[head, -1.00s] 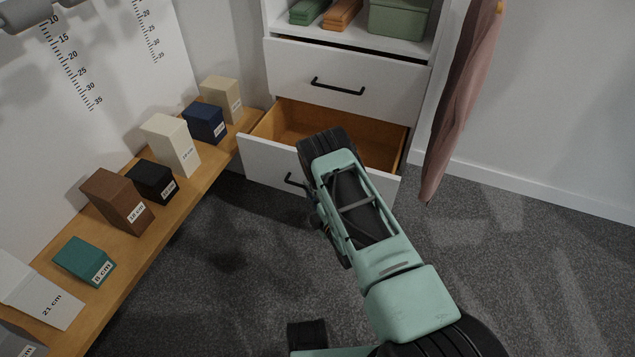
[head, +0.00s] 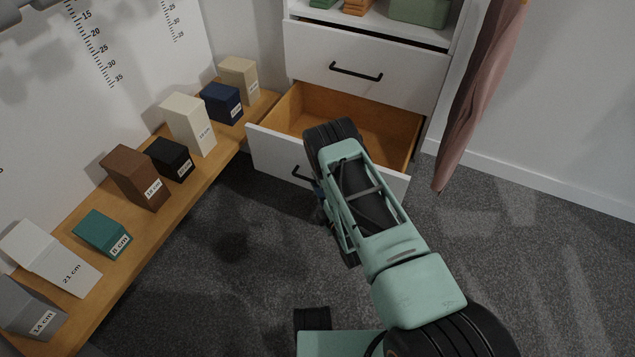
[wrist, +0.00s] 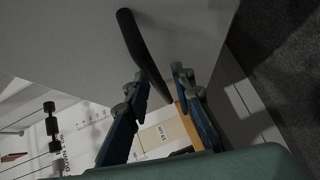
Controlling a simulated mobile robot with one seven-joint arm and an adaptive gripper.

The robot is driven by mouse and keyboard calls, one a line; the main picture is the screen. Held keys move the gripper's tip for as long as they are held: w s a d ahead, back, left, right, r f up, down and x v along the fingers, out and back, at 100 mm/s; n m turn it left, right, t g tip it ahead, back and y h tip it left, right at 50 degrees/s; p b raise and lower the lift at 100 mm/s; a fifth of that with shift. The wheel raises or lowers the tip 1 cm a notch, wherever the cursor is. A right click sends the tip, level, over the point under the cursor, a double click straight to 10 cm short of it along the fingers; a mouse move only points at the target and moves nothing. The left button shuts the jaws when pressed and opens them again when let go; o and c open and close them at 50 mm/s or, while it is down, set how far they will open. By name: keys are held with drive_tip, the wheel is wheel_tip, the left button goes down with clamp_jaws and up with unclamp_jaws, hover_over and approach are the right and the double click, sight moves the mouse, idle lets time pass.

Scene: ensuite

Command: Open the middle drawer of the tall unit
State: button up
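The tall white unit (head: 458,22) stands at the back. Its upper visible drawer (head: 380,54) is shut, with a black bar handle (head: 356,73). The drawer below it (head: 275,149) is pulled well out, and its wooden inside looks empty. I cannot see whether another drawer lies beneath it. This open drawer's black handle (head: 302,174) is partly hidden by my arm; it also shows in the wrist view (wrist: 141,48). My gripper (wrist: 160,75) is at this handle, its fingers apart on either side of the bar's lower end. Whether they touch it is unclear.
A wooden bench (head: 188,200) with several labelled blocks runs along the left. A pink cloth (head: 477,95) hangs right of the unit. Green and orange items lie on the shelf above the drawers. Grey carpet (head: 520,270) is clear at the right.

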drive_tip(key=v, duration=0.7)
drive_tip(key=shift+s, duration=0.25)
drive_tip(key=shift+d, duration=0.1)
idle(0.4)
